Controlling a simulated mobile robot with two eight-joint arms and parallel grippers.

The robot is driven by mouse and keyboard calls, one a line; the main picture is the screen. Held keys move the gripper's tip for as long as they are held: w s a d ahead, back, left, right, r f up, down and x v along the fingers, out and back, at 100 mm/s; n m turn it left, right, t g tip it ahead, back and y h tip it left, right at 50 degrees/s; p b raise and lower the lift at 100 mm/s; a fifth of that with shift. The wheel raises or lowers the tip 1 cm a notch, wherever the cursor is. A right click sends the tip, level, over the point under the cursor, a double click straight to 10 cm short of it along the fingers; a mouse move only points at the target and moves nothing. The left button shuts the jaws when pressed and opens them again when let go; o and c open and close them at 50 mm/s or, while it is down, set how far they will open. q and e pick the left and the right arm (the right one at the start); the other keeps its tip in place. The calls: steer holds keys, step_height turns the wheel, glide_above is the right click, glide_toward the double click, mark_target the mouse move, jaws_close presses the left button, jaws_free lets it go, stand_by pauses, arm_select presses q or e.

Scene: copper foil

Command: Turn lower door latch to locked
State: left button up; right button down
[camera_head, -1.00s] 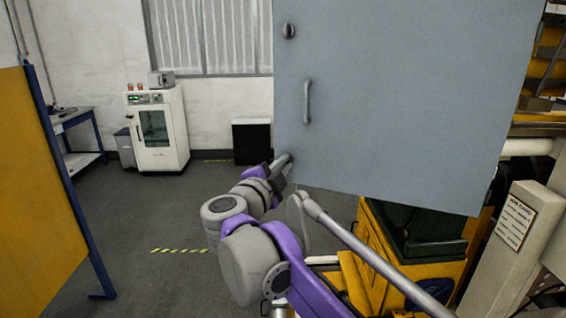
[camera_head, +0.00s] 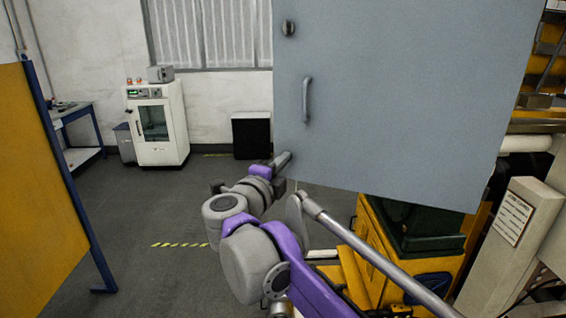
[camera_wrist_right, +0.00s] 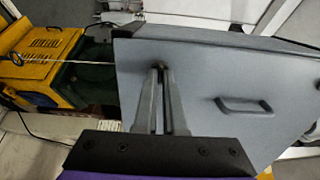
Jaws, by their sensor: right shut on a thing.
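The grey door (camera_head: 400,100) hangs in front of me, and it also fills much of the right wrist view (camera_wrist_right: 205,75). My right gripper (camera_head: 286,158) reaches its lower left corner. In the right wrist view my right gripper's two fingers (camera_wrist_right: 160,72) are close together at the door face, shut on the lower latch (camera_wrist_right: 160,65). The latch shows only as a small dark piece between the fingertips. Its angle is mostly hidden. My left gripper is not in view.
An upper latch (camera_head: 288,28) and a fixed handle (camera_head: 307,100) are on the same door; the handle shows in the right wrist view (camera_wrist_right: 244,105). A yellow machine (camera_head: 375,255) stands below the door. A yellow panel (camera_head: 35,190) is at left. The floor between is open.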

steer(key=c, duration=1)
jaws_free()
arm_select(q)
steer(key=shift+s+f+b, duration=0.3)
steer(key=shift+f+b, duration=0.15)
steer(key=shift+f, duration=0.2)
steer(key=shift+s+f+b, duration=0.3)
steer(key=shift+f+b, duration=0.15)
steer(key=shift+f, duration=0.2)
arm_select(e)
steer(key=v, duration=1)
steer(key=shift+s, duration=0.35)
